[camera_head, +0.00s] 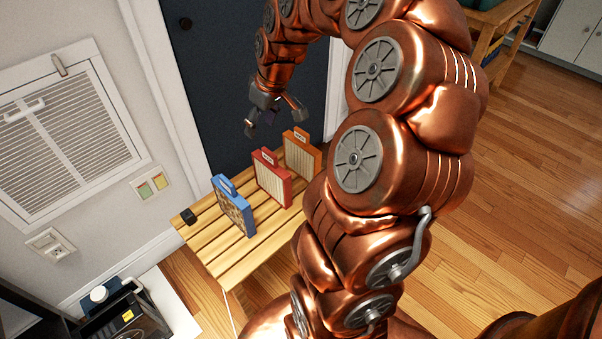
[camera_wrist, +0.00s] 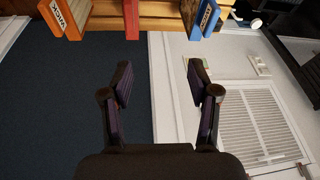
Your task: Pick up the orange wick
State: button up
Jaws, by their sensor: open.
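The orange wick box (camera_head: 302,153) stands upright with a handle on top, at the right end of the row on a slatted wooden bench (camera_head: 238,267). In the wrist view it is cut by the top left edge, where its label (camera_wrist: 58,14) reads "WICK". My gripper (camera_head: 276,118) is open and empty, above and left of the orange box in the head view, with clear space between them. In the wrist view the two fingers (camera_wrist: 160,66) are spread apart with nothing between them.
A red box (camera_head: 272,180) and a blue box (camera_head: 233,206) stand in the same row. A small black object (camera_head: 187,216) lies at the bench's left end. A dark door (camera_head: 245,60) is behind the bench. Open wooden floor (camera_head: 530,190) lies right.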

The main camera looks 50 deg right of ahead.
jog(key=m+t+h+b, duration=0.1)
jog(key=b, duration=0.5)
send_over(300, 141)
jog(key=s, duration=0.2)
notch_tip(300, 141, down, 12)
jog(key=shift+d+f, duration=0.1)
jog(key=shift+d, duration=0.05)
jog(key=shift+d+f, duration=0.15)
jog(key=shift+f, duration=0.15)
jog(key=shift+b+x, duration=1.3)
jog(key=shift+x, duration=2.25)
jog(key=shift+w+d+r, duration=0.15)
jog(key=shift+w, duration=0.05)
grip_shut()
